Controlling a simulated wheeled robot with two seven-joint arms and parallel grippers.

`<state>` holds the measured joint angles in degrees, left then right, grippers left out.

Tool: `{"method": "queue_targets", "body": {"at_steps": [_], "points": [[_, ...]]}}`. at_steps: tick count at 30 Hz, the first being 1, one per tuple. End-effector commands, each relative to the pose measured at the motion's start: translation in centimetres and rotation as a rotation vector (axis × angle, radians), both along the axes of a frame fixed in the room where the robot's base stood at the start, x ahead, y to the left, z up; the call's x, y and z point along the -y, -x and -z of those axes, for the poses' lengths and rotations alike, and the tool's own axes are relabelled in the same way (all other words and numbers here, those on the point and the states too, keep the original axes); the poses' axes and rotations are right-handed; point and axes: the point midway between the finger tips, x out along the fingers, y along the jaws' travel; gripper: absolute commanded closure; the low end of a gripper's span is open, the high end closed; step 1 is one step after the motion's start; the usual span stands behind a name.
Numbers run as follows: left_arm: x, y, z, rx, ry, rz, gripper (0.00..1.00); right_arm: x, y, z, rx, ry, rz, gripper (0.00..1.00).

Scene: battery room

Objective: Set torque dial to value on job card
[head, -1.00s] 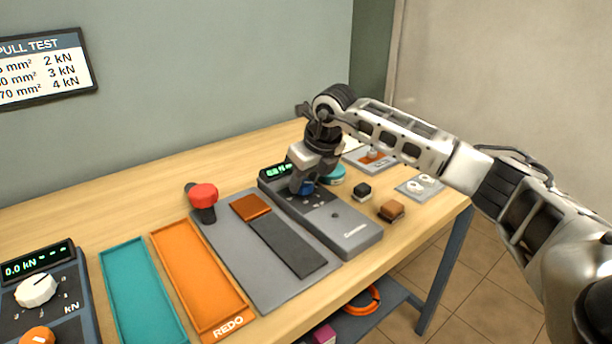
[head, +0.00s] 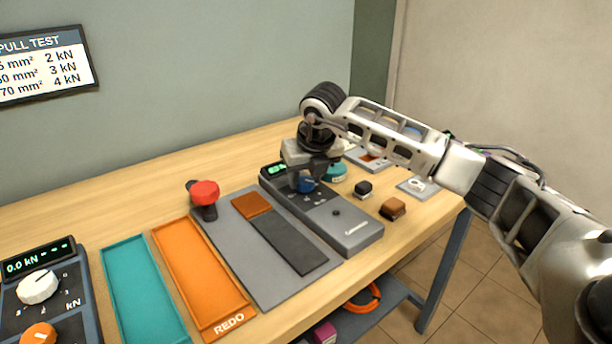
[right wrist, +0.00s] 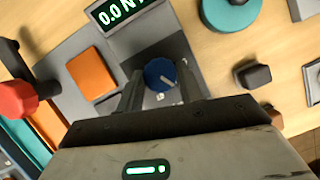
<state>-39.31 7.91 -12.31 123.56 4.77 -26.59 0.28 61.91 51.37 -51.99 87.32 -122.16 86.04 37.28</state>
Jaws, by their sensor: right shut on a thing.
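The grey torque tester (head: 352,228) lies on the bench with a green-lit display (right wrist: 125,12) at its far end, reading 0.0 and a partly cut-off unit. Its blue dial (right wrist: 160,73) has a pale pointer mark angled to the lower right in the right wrist view. My right gripper (head: 304,184) is over the tester with its fingers down on either side of the blue dial, shut on it. The dial's scale is mostly hidden by the gripper. I cannot make out a job card with a torque value. My left gripper is not in view.
Orange (head: 187,262) and teal (head: 126,262) trays and a kN meter (head: 48,304) are further left. Black (head: 363,188) and brown (head: 393,208) blocks stand right.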

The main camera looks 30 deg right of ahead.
Motion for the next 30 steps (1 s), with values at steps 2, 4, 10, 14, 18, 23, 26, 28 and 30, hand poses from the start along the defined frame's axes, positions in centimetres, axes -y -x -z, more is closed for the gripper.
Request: {"method": "queue_targets", "body": {"at_steps": [2, 4, 10, 14, 18, 23, 26, 28, 30], "points": [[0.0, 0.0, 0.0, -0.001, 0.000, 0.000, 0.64, 0.0, -0.1, -0.2, 0.004, -0.001, 0.001, 0.86], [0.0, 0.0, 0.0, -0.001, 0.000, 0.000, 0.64, 0.0, -0.1, -0.2, 0.004, -0.001, 0.001, 0.58], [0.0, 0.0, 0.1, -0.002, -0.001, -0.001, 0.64, 0.0, 0.0, -0.1, 0.002, -0.001, 0.000, 0.41], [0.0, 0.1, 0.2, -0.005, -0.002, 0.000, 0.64, 0.0, 0.0, -0.1, 0.001, -0.001, 0.000, 0.41], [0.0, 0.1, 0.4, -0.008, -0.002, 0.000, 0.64, 0.0, 0.3, -0.9, 0.002, -0.001, 0.000, 0.41], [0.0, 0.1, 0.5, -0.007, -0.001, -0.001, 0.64, -0.2, 1.3, -3.5, 0.007, -0.001, -0.001, 0.41], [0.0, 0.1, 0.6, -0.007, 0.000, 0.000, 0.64, -0.4, 2.2, -5.8, 0.008, 0.001, -0.001, 0.41], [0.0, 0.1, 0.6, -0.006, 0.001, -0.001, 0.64, -0.5, 2.9, -7.4, 0.008, 0.000, -0.001, 0.41], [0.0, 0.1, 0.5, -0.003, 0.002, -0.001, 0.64, -0.7, 3.5, -9.0, 0.008, -0.001, -0.002, 0.41]]}}
